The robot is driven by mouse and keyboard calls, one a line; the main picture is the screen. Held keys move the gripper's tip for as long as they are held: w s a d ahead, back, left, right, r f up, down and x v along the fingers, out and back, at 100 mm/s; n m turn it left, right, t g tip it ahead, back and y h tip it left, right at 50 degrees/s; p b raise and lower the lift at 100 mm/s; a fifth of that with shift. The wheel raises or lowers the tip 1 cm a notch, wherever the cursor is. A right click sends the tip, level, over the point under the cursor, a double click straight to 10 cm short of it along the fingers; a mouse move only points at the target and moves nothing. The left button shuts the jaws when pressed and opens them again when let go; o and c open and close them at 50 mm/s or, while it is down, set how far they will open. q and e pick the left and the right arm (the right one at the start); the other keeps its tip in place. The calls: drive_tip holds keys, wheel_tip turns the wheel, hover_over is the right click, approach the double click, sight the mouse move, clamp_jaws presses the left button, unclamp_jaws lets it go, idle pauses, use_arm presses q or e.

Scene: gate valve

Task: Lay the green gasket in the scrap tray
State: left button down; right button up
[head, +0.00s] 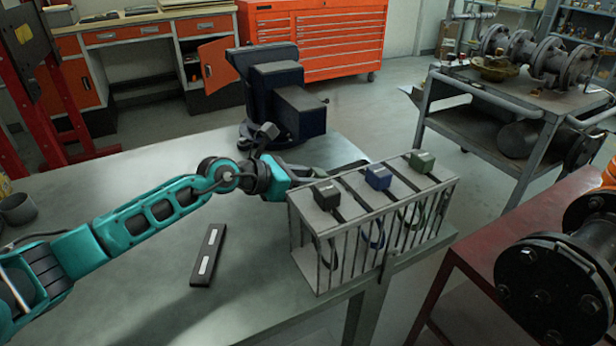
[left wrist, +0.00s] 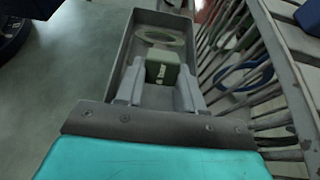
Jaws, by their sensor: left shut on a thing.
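My left gripper (head: 304,172) reaches in behind the slatted rack in the head view. In the left wrist view its two fingers (left wrist: 160,84) are shut on the green block-shaped tab (left wrist: 162,70) of a gasket. The pale green ring of this gasket (left wrist: 161,37) shows beyond the tab, within the outline of a narrow grey tray (left wrist: 122,50). I cannot tell whether the ring touches the tray floor. The tray shows only as a dark strip (head: 352,165) behind the rack in the head view. The held gasket is hard to make out there. My right gripper is out of view.
The rack (head: 342,268) holds black (head: 327,195), blue (head: 378,177) and green (head: 422,162) tabbed rings, close beside the tray. A vise (head: 285,100) stands behind. A dark labelled bar (head: 208,255) lies on the bench, whose left part is mostly clear.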

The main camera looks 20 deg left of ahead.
use_arm(q)
drive_tip(key=c, duration=0.6)
unclamp_jaws()
drive_tip(key=shift+v, duration=6.4)
drive_tip(key=shift+s, duration=0.1)
